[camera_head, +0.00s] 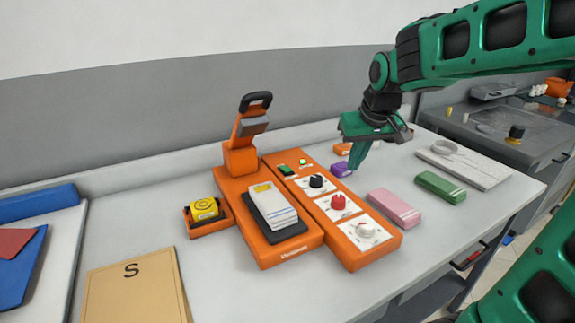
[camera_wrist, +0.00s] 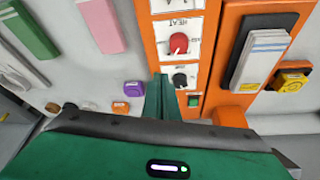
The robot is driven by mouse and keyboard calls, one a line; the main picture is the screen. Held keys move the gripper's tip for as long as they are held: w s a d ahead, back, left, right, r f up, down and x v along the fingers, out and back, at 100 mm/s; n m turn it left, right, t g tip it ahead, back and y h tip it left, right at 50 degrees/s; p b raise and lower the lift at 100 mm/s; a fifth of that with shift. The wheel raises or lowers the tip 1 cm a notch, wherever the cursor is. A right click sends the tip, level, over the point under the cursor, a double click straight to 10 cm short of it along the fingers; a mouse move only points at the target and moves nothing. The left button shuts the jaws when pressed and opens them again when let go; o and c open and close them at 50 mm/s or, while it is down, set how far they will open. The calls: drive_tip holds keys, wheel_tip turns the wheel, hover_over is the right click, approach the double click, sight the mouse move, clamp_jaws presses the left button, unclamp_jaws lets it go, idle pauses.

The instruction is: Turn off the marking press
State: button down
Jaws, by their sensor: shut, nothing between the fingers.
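The orange marking press (camera_head: 232,190) stands on the counter with its black-handled lever (camera_head: 255,102) raised. A white folded stack (camera_head: 272,204) lies on its plate. Beside it is the orange control panel (camera_head: 330,236) with a black knob (camera_head: 316,181), a red knob (camera_head: 338,202) and a white knob (camera_head: 365,230). My gripper (camera_head: 355,163) is shut and empty, pointing down right of the panel. In the wrist view its fingertips (camera_wrist: 162,88) appear beside the black knob (camera_wrist: 180,79) and green switch (camera_wrist: 193,100).
Purple (camera_head: 341,169), orange, pink (camera_head: 394,207) and green (camera_head: 440,187) blocks lie right of the panel. A yellow round item (camera_head: 204,208) sits in an orange holder left of the press. A tan "S" card (camera_head: 135,289) lies front left.

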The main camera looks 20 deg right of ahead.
drive_tip(key=w+a+r+n+t+y, duration=0.1)
drive_tip(key=w+a+r+n+t, duration=0.1)
drive_tip(key=w+a, duration=0.9)
drive_tip(key=shift+w+r+n+y, duration=0.4)
drive_tip(key=shift+w+r+n, duration=0.1)
drive_tip(key=shift+w+r, duration=0.25)
hover_over(285, 170)
drive_tip(key=s, duration=0.2)
drive_tip(key=f, duration=0.8)
drive_tip(key=shift+w+d+f, duration=0.15)
drive_tip(key=shift+w+d, duration=0.05)
drive_tip(key=shift+w, duration=0.05)
drive_tip(key=shift+s+f, duration=0.25)
drive_tip(key=shift+f, duration=0.9)
drive_tip(key=shift+s+d+f, duration=0.1)
drive_tip(key=shift+f, duration=0.7)
